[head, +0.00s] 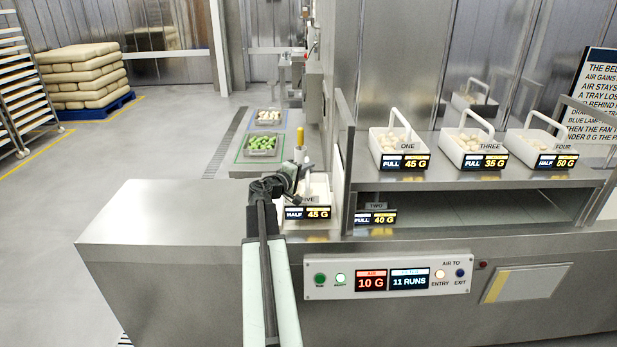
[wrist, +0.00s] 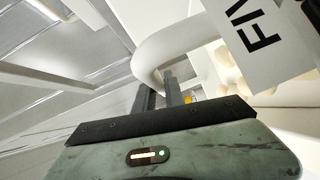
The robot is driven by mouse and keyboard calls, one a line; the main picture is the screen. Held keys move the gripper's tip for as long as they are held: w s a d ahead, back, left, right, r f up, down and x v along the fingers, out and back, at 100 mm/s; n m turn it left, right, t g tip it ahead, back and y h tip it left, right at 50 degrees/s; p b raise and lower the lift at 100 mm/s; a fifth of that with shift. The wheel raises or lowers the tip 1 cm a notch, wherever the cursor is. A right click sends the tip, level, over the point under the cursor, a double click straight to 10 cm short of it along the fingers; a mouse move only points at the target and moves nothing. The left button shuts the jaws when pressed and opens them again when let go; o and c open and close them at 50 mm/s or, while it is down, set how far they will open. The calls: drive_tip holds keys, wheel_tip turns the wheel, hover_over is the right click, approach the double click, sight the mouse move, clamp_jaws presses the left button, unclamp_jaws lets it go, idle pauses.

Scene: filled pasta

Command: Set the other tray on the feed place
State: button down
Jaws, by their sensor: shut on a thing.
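My gripper (head: 292,180) is shut on the white arched handle of tray FIVE (head: 320,186), whose sign reads HALF 45 G. In the wrist view the dark fingers (wrist: 168,92) close around the handle (wrist: 150,52), beside the FIVE label (wrist: 262,38). Whether the tray touches the steel counter, I cannot tell. Trays ONE (head: 386,158), THREE (head: 462,152) and FOUR (head: 526,148) stand on the upper shelf, holding pale pasta. Tray TWO shows mainly as its sign (head: 375,218), FULL 40 G, in the lower opening. No place is visibly labelled as feed.
The steel counter (head: 165,205) left of my arm is bare. Beyond it, a tray of green pasta (head: 262,146) and a pale one (head: 268,117) sit on outlined places. The front panel (head: 388,283) reads AIR 10 G, 11 RUNS.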

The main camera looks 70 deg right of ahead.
drive_tip(key=shift+d, duration=0.1)
drive_tip(key=shift+d, duration=0.6)
wheel_tip(320, 180, down, 4)
drive_tip(key=b, duration=0.4)
drive_tip(key=shift+s, duration=0.15)
drive_tip(key=shift+w+a+r, duration=0.1)
drive_tip(key=shift+w+r, duration=0.1)
drive_tip(key=shift+r, duration=0.05)
drive_tip(key=shift+f, duration=0.15)
drive_tip(key=c, duration=1.4)
unclamp_jaws()
